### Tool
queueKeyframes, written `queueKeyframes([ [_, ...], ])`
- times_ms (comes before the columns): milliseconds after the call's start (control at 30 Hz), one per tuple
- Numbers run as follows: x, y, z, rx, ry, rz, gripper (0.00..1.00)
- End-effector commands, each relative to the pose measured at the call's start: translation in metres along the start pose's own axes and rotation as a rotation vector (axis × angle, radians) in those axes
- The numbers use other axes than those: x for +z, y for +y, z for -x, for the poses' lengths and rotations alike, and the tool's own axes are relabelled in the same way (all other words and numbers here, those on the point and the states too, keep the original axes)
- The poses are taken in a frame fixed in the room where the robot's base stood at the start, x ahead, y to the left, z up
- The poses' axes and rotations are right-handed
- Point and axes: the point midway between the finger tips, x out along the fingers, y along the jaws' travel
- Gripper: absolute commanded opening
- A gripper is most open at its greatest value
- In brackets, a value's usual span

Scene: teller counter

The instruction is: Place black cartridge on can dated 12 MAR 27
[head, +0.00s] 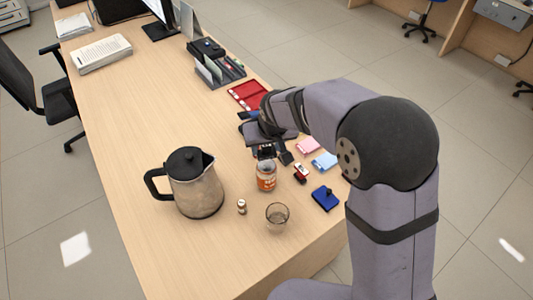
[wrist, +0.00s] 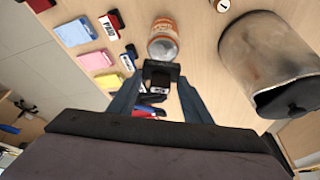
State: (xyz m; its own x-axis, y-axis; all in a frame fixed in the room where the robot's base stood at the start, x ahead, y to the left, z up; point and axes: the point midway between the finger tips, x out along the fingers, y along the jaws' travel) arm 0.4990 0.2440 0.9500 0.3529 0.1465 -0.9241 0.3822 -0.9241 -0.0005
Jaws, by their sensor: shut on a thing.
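A can (head: 266,182) with an orange and white label stands upright on the counter; it also shows in the wrist view (wrist: 163,29). Its date is too small to read. My gripper (wrist: 159,74) is shut on a black cartridge (wrist: 161,68), which sits between the fingertips. In the head view the cartridge (head: 265,151) appears at the can's top, at its far side. In the wrist view it overlaps the can's near edge. I cannot tell whether they touch.
A kettle (head: 196,188) stands left of the can. A small bottle (head: 242,206) and a glass (head: 277,217) are in front. Stamps, a blue pad (head: 325,199), and pink (head: 308,146) and blue notes (head: 324,161) lie to the right. A red tray (head: 247,95) lies behind.

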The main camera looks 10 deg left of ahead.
Motion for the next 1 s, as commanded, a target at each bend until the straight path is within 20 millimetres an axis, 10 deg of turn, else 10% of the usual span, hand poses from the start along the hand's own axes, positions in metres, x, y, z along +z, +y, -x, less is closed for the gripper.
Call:
queueKeyframes([
  [967, 0.017, 0.000, -0.040, 0.000, 0.001, 0.000, 0.23],
  [1000, 0.016, 0.000, -0.039, 0.000, 0.001, 0.000, 0.52],
])
